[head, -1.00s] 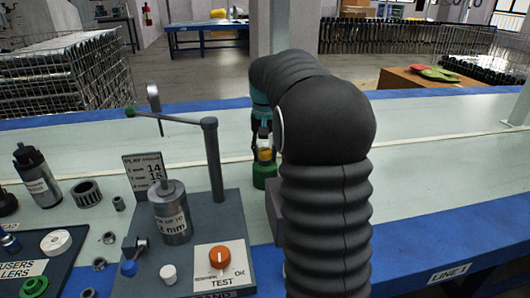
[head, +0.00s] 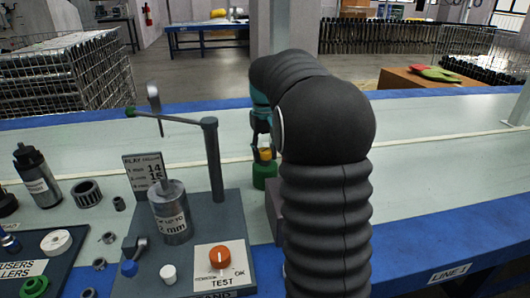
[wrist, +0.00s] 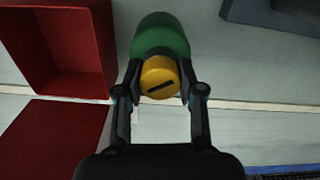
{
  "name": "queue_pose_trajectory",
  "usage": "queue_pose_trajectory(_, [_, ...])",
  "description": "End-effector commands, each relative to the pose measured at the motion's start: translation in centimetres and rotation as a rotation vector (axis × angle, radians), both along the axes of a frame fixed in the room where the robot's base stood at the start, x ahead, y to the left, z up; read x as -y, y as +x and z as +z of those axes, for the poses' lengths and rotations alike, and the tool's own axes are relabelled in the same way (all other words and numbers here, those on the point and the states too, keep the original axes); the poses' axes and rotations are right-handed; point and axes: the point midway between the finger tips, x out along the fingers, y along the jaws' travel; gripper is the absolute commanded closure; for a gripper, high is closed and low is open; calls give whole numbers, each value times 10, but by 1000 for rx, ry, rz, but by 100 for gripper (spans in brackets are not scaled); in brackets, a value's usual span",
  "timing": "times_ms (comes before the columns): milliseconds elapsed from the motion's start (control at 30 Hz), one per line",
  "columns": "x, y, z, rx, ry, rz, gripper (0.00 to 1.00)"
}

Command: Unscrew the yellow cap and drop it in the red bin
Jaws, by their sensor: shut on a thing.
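The yellow cap (wrist: 160,77), round with a dark slot across its face, sits between my fingertips in the wrist view. It appears to be against the end of a green cylindrical body (wrist: 160,35); whether it is still threaded on cannot be told. My gripper (wrist: 160,80) is shut on the cap. In the head view, my gripper (head: 263,146) reaches down to the cap (head: 266,154), just above the green body (head: 264,170). The red bin (wrist: 92,45) is open at the upper left of the wrist view. It cannot be seen in the head view.
A red panel (wrist: 55,140) fills the lower left of the wrist view. In the head view, a grey test stand (head: 217,165) with a post and lever stands left of my arm. Loose rings and a dark bottle (head: 36,175) are farther left. The bench behind is mostly clear.

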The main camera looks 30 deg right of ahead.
Motion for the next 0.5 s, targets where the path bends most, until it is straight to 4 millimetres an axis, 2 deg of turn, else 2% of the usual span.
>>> queue_pose_trajectory(300, [0,0,0,0,0,259,100])
queue_pose_trajectory(500, [0,0,0,0,-1,284,100])
